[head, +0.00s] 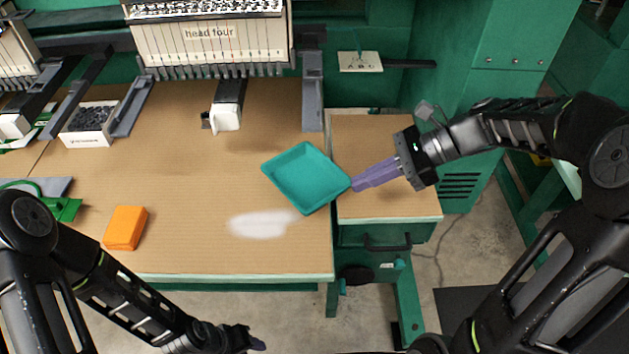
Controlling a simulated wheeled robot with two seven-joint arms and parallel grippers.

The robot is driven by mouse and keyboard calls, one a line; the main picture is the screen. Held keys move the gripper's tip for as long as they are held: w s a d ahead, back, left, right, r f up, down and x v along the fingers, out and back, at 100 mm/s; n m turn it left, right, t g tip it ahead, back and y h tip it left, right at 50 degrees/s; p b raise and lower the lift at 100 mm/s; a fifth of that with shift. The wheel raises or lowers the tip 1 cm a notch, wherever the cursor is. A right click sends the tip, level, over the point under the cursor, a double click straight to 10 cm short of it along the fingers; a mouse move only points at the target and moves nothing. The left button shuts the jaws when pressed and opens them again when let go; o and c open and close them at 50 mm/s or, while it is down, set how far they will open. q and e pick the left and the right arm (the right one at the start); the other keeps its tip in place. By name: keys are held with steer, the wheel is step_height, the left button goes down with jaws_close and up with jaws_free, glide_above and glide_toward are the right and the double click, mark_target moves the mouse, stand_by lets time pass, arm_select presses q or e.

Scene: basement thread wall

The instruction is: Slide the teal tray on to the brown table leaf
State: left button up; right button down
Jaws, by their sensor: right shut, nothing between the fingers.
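The teal tray (306,172) is empty and sits at the right edge of the main table. It is turned so that one corner points right, and that corner reaches over the seam to the brown table leaf (385,140). The leaf adjoins the table on the right and looks bare apart from the tray's corner. My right gripper (354,185) has its purple fingers shut, with nothing between them. Its tips are at the tray's right corner; I cannot tell whether they touch. My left gripper (258,345) is low at the bottom edge, off the table front, and its fingers barely show.
An orange block (126,228) lies at the left of the table (200,180). A whitish blurred patch (262,223) is in front of the tray. A white box (88,124) of dark pieces and the embroidery machine heads (210,35) stand behind. A grey bar (312,92) is behind the tray.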

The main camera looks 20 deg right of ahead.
glide_toward(290, 197)
steer(key=x, duration=0.3)
steer(key=r+x, duration=0.1)
steer(key=x, duration=0.1)
steer(key=shift+w+a, duration=0.2)
steer(key=shift+a, duration=0.2)
steer(key=shift+w+a+f, duration=0.1)
steer(key=shift+a+f, duration=0.3)
steer(key=shift+f, duration=0.5)
